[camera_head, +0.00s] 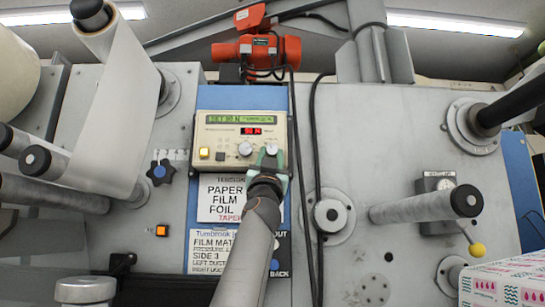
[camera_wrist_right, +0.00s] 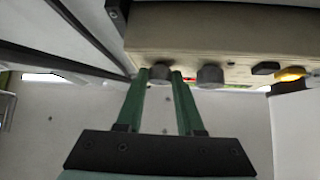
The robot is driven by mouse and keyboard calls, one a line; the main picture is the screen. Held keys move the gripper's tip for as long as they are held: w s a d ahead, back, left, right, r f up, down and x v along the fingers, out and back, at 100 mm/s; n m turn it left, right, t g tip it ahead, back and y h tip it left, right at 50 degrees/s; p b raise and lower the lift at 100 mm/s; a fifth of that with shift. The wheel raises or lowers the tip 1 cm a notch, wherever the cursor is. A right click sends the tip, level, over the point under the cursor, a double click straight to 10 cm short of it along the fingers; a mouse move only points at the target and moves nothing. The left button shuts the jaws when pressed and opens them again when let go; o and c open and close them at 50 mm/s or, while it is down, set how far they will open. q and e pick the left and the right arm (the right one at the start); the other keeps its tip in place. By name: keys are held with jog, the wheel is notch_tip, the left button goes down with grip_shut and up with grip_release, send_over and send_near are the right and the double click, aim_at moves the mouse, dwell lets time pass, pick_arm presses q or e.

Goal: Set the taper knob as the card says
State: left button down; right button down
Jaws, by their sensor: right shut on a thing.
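The cream control box (camera_head: 222,155) on the blue panel has a green text display (camera_head: 241,119), a red number display (camera_head: 251,131) and two grey knobs. My right gripper (camera_head: 270,158) reaches up from below, its green fingers shut on the right-hand knob (camera_head: 271,149). In the right wrist view the fingers stand on both sides of this knob (camera_wrist_right: 160,73). The left-hand knob (camera_head: 245,149) is free beside it. The knob labels are too small to read. The card (camera_head: 222,198) below shows PAPER, FILM, FOIL and TAPER; my arm hides its right part. My left gripper is not in view.
A second card (camera_head: 212,245) hangs lower, partly behind my right arm. A yellow button (camera_head: 204,153) is on the box's left. Black cables (camera_head: 317,190) run down just right of the box. A white web (camera_head: 120,110) and rollers (camera_head: 425,207) flank the panel.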

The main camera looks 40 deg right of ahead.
jog(key=shift+w+a+r+m+g+h, duration=0.15)
jog(key=shift+m+g+h, duration=0.6)
jog(key=shift+m+g, duration=0.85)
jog(key=shift+a+m+g+h, duration=0.1)
jog(key=shift+m+g+h, duration=0.65)
jog(key=shift+m+g, duration=0.85)
jog(key=shift+m, duration=0.7)
jog(key=c, duration=0.5)
grip_release()
